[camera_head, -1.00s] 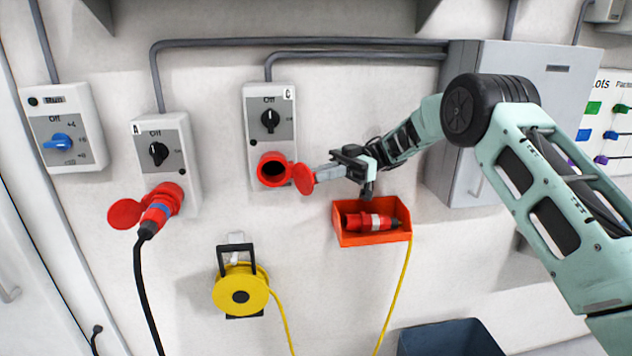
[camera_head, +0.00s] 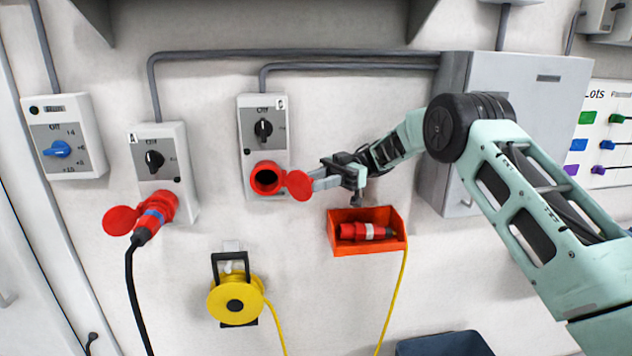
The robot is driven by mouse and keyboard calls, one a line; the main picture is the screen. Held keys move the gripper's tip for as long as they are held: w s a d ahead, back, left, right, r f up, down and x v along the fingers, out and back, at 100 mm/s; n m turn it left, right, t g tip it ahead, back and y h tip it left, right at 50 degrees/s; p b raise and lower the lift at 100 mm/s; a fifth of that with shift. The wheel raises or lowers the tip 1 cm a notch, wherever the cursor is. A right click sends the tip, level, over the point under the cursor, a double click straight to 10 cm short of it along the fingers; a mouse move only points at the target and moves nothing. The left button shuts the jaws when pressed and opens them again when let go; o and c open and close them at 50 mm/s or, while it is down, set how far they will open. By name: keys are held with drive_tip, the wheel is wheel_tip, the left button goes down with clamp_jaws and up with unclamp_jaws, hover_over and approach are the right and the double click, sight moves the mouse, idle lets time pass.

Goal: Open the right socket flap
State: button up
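The right socket (camera_head: 266,179) is a red round socket under a black rotary switch (camera_head: 263,129) on a grey wall box. Its dark opening is uncovered. Its red flap (camera_head: 299,185) stands swung out to the right of the opening. My gripper (camera_head: 318,181) comes from the right, with its fingertips at the flap's right edge. Whether the fingers touch or grip the flap is too small to tell. The left socket's flap (camera_head: 121,220) is also open, and a red plug (camera_head: 152,216) with a black cable sits in that socket.
An orange bin (camera_head: 367,246) holding a red plug (camera_head: 361,231) hangs just below my gripper. A yellow cable reel (camera_head: 236,301) hangs lower left. A grey cabinet (camera_head: 510,110) stands behind my arm on the right. A dark blue crate (camera_head: 440,345) is at the bottom.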

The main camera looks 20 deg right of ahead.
wheel_tip(320, 180, up, 10)
drive_tip(key=b, duration=0.2)
drive_tip(key=shift+b, duration=0.3)
idle(0.3)
